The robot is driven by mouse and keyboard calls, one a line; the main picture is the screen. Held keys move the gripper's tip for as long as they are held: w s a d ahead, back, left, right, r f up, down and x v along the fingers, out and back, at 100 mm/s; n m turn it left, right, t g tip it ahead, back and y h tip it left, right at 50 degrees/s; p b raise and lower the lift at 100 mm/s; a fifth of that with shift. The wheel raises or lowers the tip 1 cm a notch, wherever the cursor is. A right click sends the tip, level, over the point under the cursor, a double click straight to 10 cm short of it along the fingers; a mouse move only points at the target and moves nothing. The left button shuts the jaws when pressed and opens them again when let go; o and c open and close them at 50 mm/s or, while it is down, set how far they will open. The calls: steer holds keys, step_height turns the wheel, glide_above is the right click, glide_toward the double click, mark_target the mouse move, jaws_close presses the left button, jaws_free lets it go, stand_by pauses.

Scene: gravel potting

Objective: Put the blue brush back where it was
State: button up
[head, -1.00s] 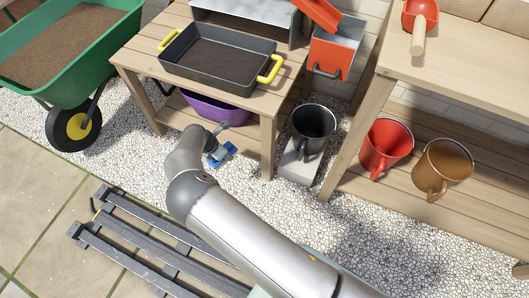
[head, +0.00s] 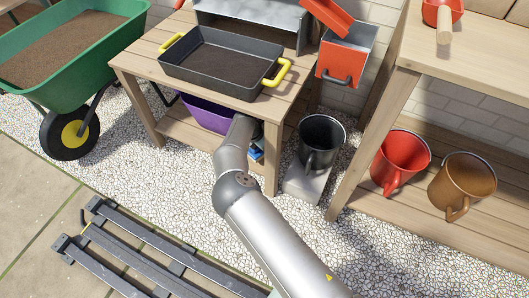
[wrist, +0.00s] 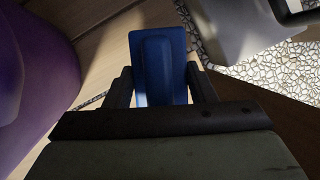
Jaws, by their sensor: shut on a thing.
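The blue brush (wrist: 158,62) is between the two dark fingers of my gripper (wrist: 160,85) in the wrist view, which is shut on it. In the head view only a small blue part of the brush (head: 256,154) shows past my arm, under the wooden table (head: 130,78) near its front right leg. The brush is over or at the lower shelf (head: 182,140) beside a purple tub (head: 205,115). Whether it touches the shelf is hidden. My fingers are hidden behind my arm in the head view.
The purple tub (wrist: 35,60) is close on the left in the wrist view. A black mug (head: 322,140) stands on a grey block right of the table leg. Red (head: 402,158) and brown (head: 462,180) mugs stand farther right. Slatted dark rails (head: 135,255) lie at lower left.

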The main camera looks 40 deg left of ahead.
steer(key=shift+w+f, duration=0.1)
steer(key=shift+w, duration=0.2)
steer(key=shift+f+b, duration=1.2)
steer(key=shift+f, duration=0.4)
steer(key=shift+f, duration=0.15)
steer(key=o, duration=1.1)
steer(key=p+v, duration=0.2)
steer(key=v, duration=0.2)
steer(key=shift+s, duration=0.1)
steer(key=s+p, duration=0.1)
steer(key=s, duration=0.2)
steer(key=s+a+p, duration=0.1)
steer(key=s, duration=0.3)
steer(key=s+a+p, duration=0.1)
steer(key=s+p, duration=0.1)
steer(key=s, duration=0.2)
steer(key=shift+s+a+f, duration=0.1)
steer(key=shift+a+f, duration=0.05)
steer(key=shift+f, duration=0.2)
